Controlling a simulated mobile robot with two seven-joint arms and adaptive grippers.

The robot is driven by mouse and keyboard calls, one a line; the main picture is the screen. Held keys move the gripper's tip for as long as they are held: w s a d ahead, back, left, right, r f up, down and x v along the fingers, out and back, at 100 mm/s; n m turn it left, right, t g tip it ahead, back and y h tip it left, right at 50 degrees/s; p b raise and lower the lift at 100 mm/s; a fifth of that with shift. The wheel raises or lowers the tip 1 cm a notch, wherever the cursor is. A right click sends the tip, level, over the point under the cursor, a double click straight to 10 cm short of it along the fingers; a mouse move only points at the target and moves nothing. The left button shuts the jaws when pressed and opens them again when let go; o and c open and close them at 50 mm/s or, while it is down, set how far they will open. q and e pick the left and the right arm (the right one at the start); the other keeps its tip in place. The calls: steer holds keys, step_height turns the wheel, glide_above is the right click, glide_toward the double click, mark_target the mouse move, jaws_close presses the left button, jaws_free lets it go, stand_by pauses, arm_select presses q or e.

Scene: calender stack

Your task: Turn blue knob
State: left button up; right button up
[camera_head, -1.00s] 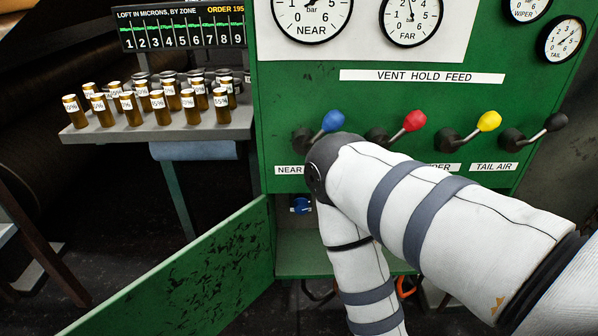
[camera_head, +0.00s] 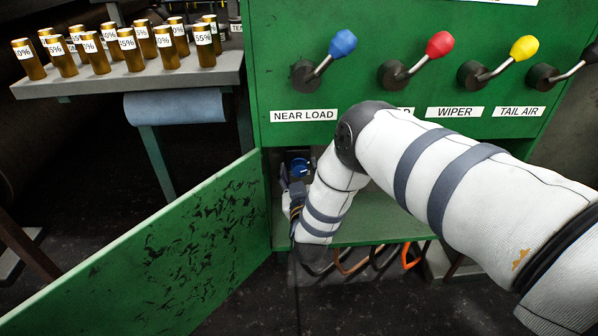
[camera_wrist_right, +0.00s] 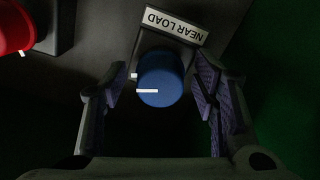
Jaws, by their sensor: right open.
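The blue knob (camera_wrist_right: 161,82) sits on a dark panel under a NEAR LOAD label (camera_wrist_right: 174,25), which appears upside down in the right wrist view. A white mark on its face lies about level in that view. In the head view the blue knob (camera_head: 300,168) shows small and partly hidden inside the open green cabinet. My right gripper (camera_head: 291,186) is at the cabinet opening, largely hidden by my arm. In the right wrist view its open fingers (camera_wrist_right: 160,92) stand on either side of the knob, with gaps on both sides. My left gripper is out of view.
The open cabinet door (camera_head: 170,245) extends toward the lower left. A red knob (camera_wrist_right: 14,27) is at the wrist view's left edge. Above are levers with blue (camera_head: 342,43), red (camera_head: 439,44) and yellow (camera_head: 524,48) tips. Labelled brown cylinders stand on a shelf (camera_head: 130,82) at left.

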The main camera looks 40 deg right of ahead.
steer(key=shift+w+d, duration=0.1)
steer(key=shift+w, duration=0.15)
steer(key=c, duration=1.2)
steer(key=shift+o, duration=0.2)
steer(key=shift+m, duration=0.5)
steer(key=o, duration=1.2)
steer(key=shift+c, duration=0.2)
steer(key=shift+s, duration=0.15)
steer(key=v, duration=1.2)
